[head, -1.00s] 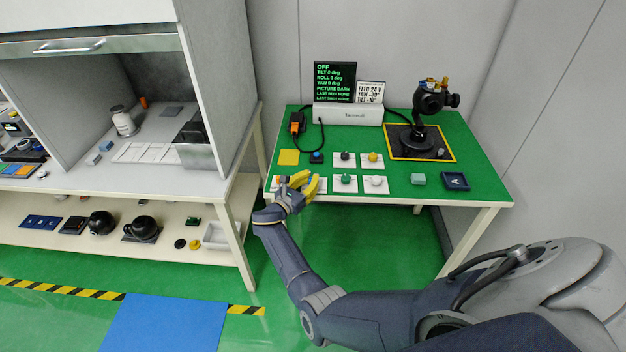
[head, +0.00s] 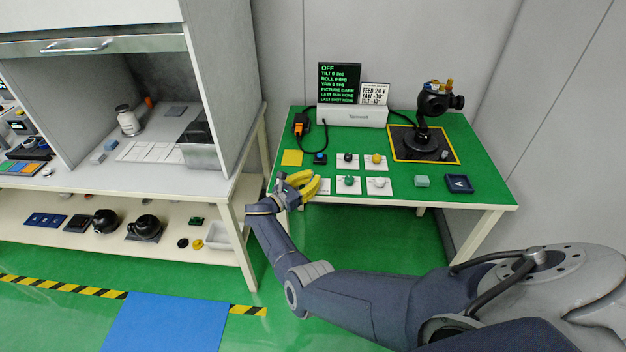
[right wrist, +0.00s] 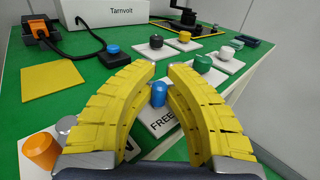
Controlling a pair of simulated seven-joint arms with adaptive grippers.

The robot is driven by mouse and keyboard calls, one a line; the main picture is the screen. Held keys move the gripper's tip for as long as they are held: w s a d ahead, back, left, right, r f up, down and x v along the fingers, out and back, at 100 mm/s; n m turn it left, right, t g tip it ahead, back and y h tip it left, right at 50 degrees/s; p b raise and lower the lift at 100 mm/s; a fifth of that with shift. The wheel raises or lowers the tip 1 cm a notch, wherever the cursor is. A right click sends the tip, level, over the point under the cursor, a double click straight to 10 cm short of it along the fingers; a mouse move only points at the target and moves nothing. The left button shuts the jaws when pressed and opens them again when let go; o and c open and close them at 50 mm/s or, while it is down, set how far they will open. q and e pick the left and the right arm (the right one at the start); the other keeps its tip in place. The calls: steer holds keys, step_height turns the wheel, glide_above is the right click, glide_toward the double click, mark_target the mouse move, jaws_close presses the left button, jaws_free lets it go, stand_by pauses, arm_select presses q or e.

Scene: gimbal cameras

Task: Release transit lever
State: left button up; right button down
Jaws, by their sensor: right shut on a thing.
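My right gripper (head: 305,186) has yellow fingers and is at the front left edge of the green bench. In the right wrist view its fingers (right wrist: 160,72) curve around a small blue knob (right wrist: 158,93), which stands by a white plate (right wrist: 162,120) lettered "FREE". The gripper is shut on this knob; the fingers hide part of the plate and the contact. An orange knob (right wrist: 40,150) and a grey knob (right wrist: 66,124) stand to its left. The gimbal camera (head: 433,105) stands on a yellow-edged black pad at the back right. My left gripper is not in view.
White plates carry a black knob (head: 348,158), yellow knob (head: 377,159), green knob (head: 349,181) and white knob (head: 379,182). A blue button (head: 320,158), yellow square (head: 292,158) and "Tarnvolt" box (head: 352,116) lie behind. Its screen (head: 340,83) reads OFF.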

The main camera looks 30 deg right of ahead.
steer(key=c, duration=1.4)
jaws_free()
steer(key=shift+o, duration=0.2)
steer(key=shift+r, duration=0.1)
steer(key=shift+r, duration=4.9)
